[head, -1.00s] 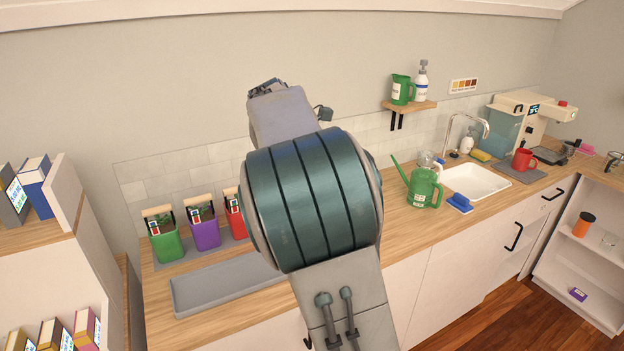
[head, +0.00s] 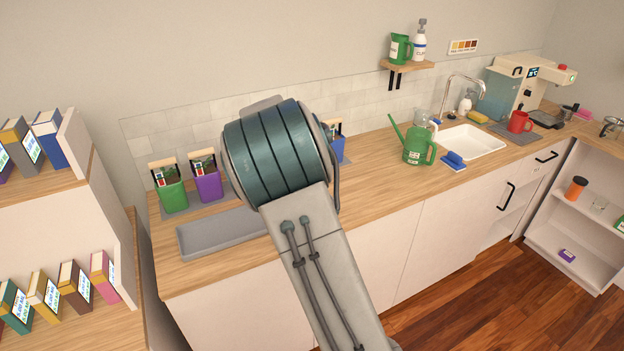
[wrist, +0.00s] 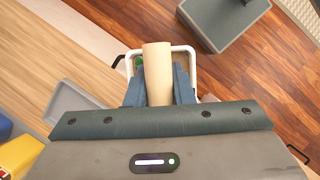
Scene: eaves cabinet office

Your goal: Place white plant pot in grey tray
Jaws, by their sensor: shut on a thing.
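My gripper (wrist: 159,90) is shut on the pale wooden handle piece (wrist: 157,62) of the white plant pot. In the wrist view, the pot's white rim (wrist: 193,57) shows around and below this piece, with a bit of green inside. The rest of the pot is hidden by the handle and my fingers. In the head view my arm hides the gripper and the pot. The long, shallow grey tray (head: 205,239) lies on the wooden counter, its right end behind my arm. It also shows in the wrist view (wrist: 78,103), left of the held pot and apart from it.
Green (head: 172,195) and purple (head: 207,187) pots stand behind the tray, and a blue pot (head: 338,148) shows right of my arm. A green watering can (head: 417,148) stands near the sink (head: 472,142). A bookshelf (head: 60,214) is at the left.

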